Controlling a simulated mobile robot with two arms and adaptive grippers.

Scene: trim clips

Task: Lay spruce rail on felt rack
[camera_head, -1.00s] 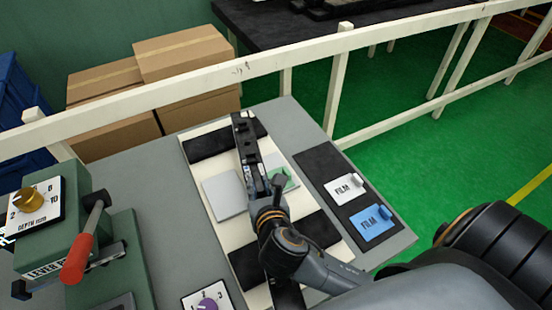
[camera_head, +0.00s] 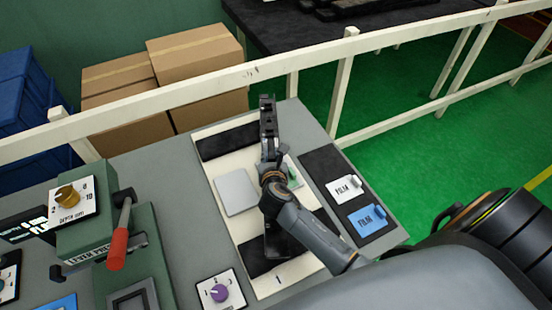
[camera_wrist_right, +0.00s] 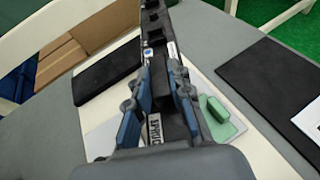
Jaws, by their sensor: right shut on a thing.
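The spruce rail (camera_head: 268,122) is a long black bar with a white SPRUCE label, which shows in the wrist view (camera_wrist_right: 155,131). My right gripper (camera_head: 271,163) is shut on the rail near its middle. The felt rack is a cream board (camera_head: 212,172) with a black felt pad (camera_head: 226,143) at its far end and another (camera_head: 318,224) at its near end. The rail lies over the rack lengthwise, its far end reaching past the far pad's right side. I cannot tell whether it touches the felt. My left gripper is out of view.
A grey plate (camera_head: 235,191) and a partly hidden green block (camera_head: 293,172) sit on the board. White and blue FILM blocks stand on a black mat (camera_head: 318,165) at right. A green lever press (camera_head: 100,235) stands left. A cream railing (camera_head: 190,101) runs behind the table.

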